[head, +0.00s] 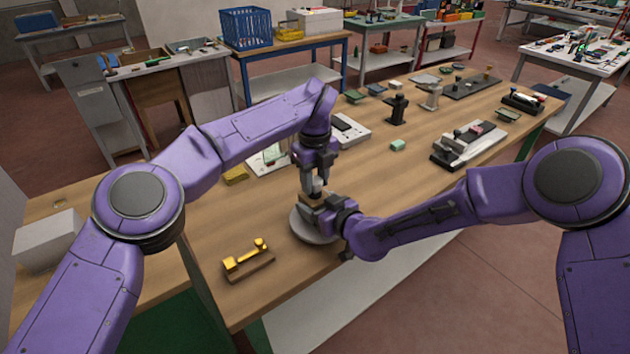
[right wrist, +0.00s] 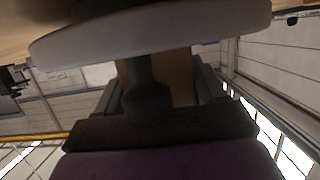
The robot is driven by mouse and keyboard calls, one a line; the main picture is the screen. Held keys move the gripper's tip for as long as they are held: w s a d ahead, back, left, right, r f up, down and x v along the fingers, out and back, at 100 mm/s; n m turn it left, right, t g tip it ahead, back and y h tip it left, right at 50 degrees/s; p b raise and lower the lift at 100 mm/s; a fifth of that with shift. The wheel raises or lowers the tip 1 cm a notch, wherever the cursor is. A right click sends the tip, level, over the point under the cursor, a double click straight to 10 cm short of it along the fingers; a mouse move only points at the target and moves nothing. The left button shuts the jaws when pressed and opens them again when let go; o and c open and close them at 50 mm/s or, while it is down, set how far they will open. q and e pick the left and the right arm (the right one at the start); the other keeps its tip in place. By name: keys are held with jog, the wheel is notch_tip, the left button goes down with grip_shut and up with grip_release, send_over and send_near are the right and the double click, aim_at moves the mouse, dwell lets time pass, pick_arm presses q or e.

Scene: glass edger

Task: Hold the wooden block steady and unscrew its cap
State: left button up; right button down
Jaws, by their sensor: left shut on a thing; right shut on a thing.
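The wooden block (head: 308,201) is a small brown piece above a round grey disc (head: 305,228) on the workbench. My right gripper (head: 325,207) reaches it from the right side and is shut on it. In the right wrist view the brown block (right wrist: 178,76) shows between the fingers, beside the pale disc (right wrist: 150,38). My left gripper (head: 313,187) points straight down from above, with its fingers shut at the top of the block. The cap is hidden between those fingers, so its seating on the block cannot be seen.
A brass-coloured fitting on a wooden base (head: 247,260) lies at the bench's near left. A white device (head: 348,131) stands behind my left gripper. Black and grey fixtures (head: 397,109) line the back.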

aim_at(315, 180)
pick_arm(q)
jog(key=shift+r, duration=0.75)
jog(key=shift+r, duration=2)
pick_arm(e)
grip_release()
pick_arm(q)
jog(key=shift+f, duration=0.1)
pick_arm(e)
jog(key=shift+d, duration=0.1)
